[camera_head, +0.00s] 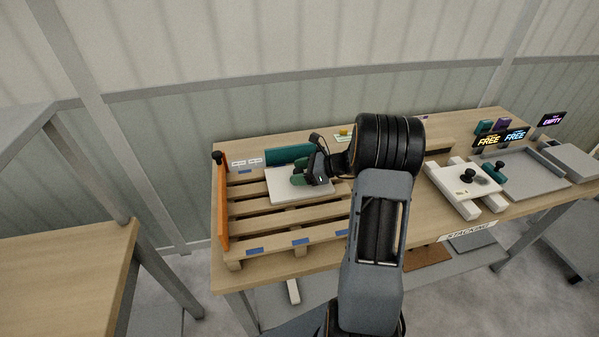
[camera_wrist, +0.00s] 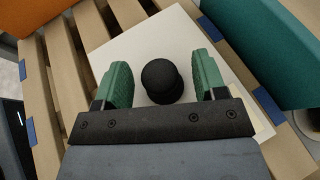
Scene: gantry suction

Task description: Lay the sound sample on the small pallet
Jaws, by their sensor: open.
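A white plate (camera_head: 300,196) lies flat on the slats of the small wooden pallet (camera_head: 285,233), towards its back left. In the wrist view the plate (camera_wrist: 150,42) has a round black knob (camera_wrist: 160,82) on top. My gripper (camera_head: 300,174) is over the plate. Its green fingers (camera_wrist: 162,64) are open, one on each side of the knob, with a visible gap on both sides. A second white plate (camera_head: 460,179) with a black knob rests on white supports to the right. I cannot tell from markings which sample is sound.
An orange board (camera_head: 222,208) stands along the pallet's left edge, and a teal board (camera_head: 290,153) along its back. Blue marks lie on the pallet's edge slats.

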